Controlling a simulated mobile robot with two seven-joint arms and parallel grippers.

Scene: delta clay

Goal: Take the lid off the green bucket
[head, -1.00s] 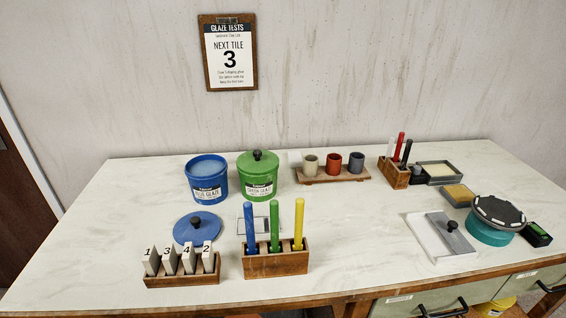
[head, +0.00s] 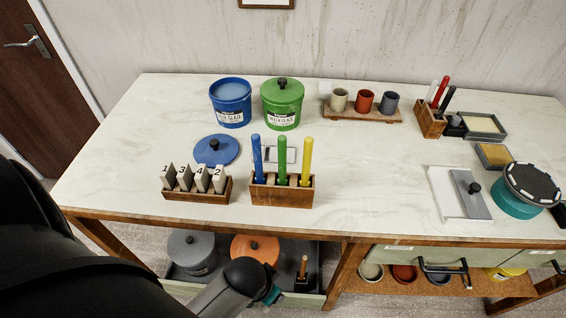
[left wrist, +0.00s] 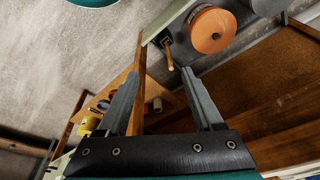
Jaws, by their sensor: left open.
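The green bucket (head: 282,112) stands at the back of the table, right of the open blue bucket. Its green lid (head: 268,87) with a black knob is on it. My left arm reaches in from the lower left of the head view, below the table's front edge and well away from the green bucket. My left gripper (left wrist: 159,78) shows in the left wrist view with its fingers apart and nothing between them. The green bucket does not show in that view. My right gripper is in neither view.
The blue bucket (head: 231,107) is uncovered, its blue lid (head: 217,152) lying in front. A rack of numbered tiles (head: 197,191) and a wooden holder (head: 282,191) with upright coloured sticks stand nearer the front edge. An orange lidded bucket (left wrist: 212,28) sits low under the table.

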